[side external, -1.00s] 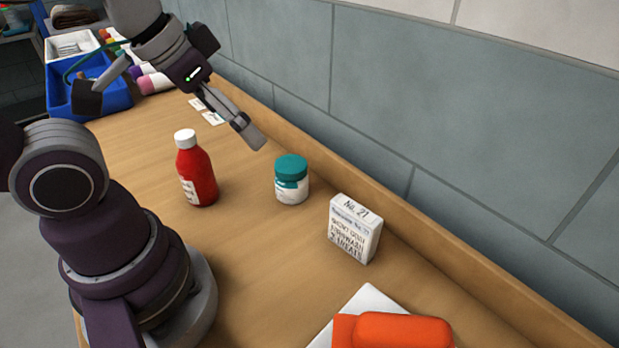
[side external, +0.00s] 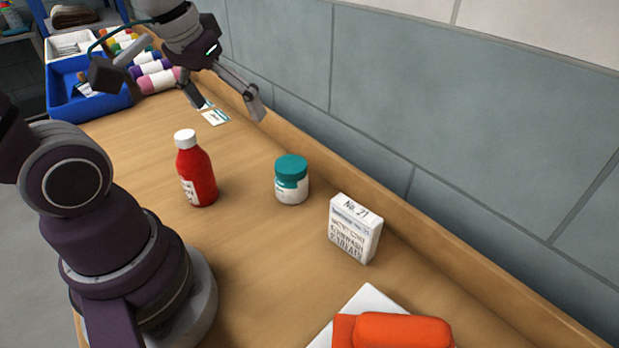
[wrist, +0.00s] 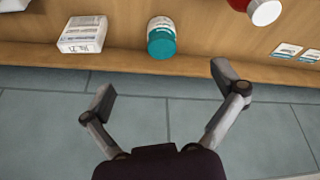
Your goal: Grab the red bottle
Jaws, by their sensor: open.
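The red bottle (side external: 198,176) with a white cap stands upright on the wooden counter, left of the teal-capped jar. In the wrist view the red bottle (wrist: 239,4) is at the top right edge, mostly cut off, with its white cap showing. My gripper (side external: 226,108) is open and empty, above the counter behind the bottle, near the wall side. In the wrist view my gripper (wrist: 160,80) has its two fingers spread wide, with nothing between them, and the bottle lies beyond the right finger.
A teal-capped jar (side external: 291,180) and a white box (side external: 354,228) stand right of the bottle. An orange object (side external: 400,330) lies on a white sheet in front. A blue tray (side external: 88,92), rolled towels (side external: 155,75) and small cards (side external: 214,115) are behind. The tiled wall (side external: 420,110) borders the counter.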

